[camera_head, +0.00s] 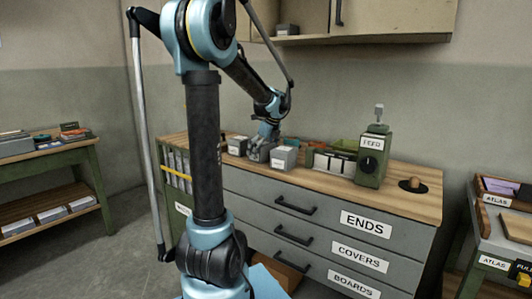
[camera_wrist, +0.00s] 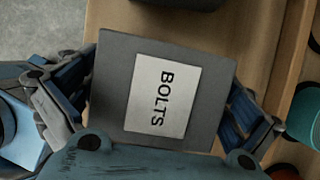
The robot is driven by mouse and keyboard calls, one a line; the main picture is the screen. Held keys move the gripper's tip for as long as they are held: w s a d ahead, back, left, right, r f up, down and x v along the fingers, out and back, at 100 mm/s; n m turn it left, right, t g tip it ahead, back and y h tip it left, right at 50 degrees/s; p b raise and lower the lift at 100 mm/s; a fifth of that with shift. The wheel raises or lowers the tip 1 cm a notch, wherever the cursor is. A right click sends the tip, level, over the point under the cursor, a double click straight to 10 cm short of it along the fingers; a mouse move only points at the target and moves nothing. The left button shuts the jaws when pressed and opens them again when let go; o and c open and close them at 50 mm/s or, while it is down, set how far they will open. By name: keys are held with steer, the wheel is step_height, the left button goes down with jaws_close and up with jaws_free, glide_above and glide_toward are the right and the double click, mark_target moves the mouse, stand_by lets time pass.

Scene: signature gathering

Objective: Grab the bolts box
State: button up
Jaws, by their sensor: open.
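The bolts box (camera_wrist: 115,88) is a grey box with a white label reading BOLTS, filling the middle of the wrist view on a wooden top. My gripper (camera_wrist: 162,82) is open, with one blue-grey finger on each side of the box. The fingers are close to its sides; I cannot tell whether they touch it. In the head view my gripper (camera_head: 263,146) is low over the wooden top of the drawer cabinet (camera_head: 404,197), among small grey boxes. Which part there is the bolts box is hard to tell.
A white-labelled box (camera_head: 285,158) stands to the right of my gripper and another (camera_head: 237,146) to its left. A green device (camera_head: 372,157) stands farther right. A wall cupboard (camera_head: 375,20) hangs above. In the wrist view a teal round thing (camera_wrist: 304,114) lies at right.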

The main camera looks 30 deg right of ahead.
steer(key=c, duration=1.1)
steer(key=shift+r, duration=0.1)
